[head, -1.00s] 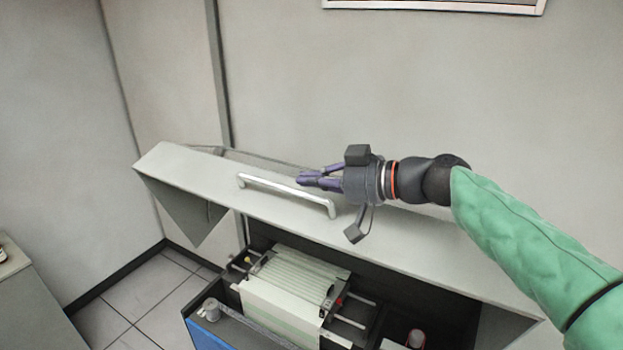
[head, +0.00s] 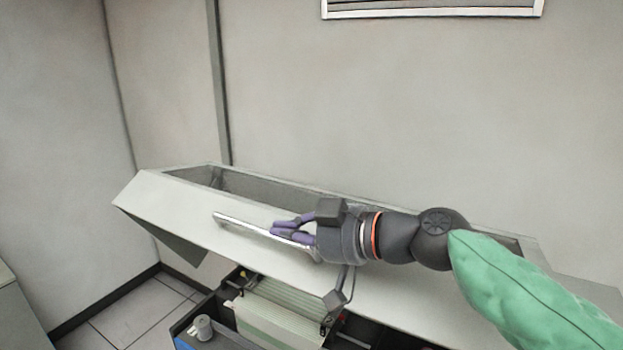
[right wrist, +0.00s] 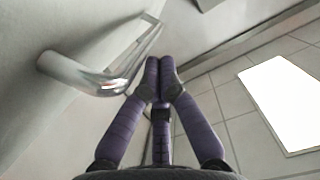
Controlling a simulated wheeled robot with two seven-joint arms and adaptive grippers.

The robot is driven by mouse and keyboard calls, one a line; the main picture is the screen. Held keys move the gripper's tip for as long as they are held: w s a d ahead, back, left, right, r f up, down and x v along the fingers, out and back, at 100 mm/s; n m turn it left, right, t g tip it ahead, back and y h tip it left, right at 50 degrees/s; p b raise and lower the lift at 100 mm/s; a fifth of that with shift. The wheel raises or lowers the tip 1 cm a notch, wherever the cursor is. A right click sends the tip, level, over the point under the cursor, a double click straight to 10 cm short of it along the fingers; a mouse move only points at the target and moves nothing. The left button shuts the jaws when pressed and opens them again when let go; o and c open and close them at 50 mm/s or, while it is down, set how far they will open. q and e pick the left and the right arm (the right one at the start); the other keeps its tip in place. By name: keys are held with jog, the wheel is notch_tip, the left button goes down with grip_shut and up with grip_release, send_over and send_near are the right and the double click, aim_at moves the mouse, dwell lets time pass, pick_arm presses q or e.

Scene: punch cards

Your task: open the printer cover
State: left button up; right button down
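The pale grey printer cover (head: 165,207) is raised, and the printer's inside shows below its lower edge. A shiny metal handle (head: 238,222) runs along its face; it also shows in the right wrist view (right wrist: 85,75). My right gripper (head: 285,228), with purple fingers, overlaps the handle's right part in the head view. In the right wrist view its fingertips (right wrist: 160,75) are together with nothing visible between them, and the handle lies to their left, not between them. Whether a finger touches the handle or cover is unclear. My left gripper is not in view.
Pale fan-fold paper (head: 275,318) lies in the dark printer body below the cover. The wall (head: 400,110) stands close behind. Tiled floor (head: 130,315) is free at the left, and a grey cabinet (head: 15,320) edge shows at far left.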

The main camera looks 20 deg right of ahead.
jog(key=shift+s+a+f+b, duration=0.15)
jog(key=shift+a+f+b, duration=0.1)
jog(key=shift+f, duration=0.2)
jog(key=shift+s+a+f+b, duration=0.15)
jog(key=shift+a+f, duration=0.05)
jog(key=shift+f, duration=0.2)
jog(key=shift+r, duration=0.2)
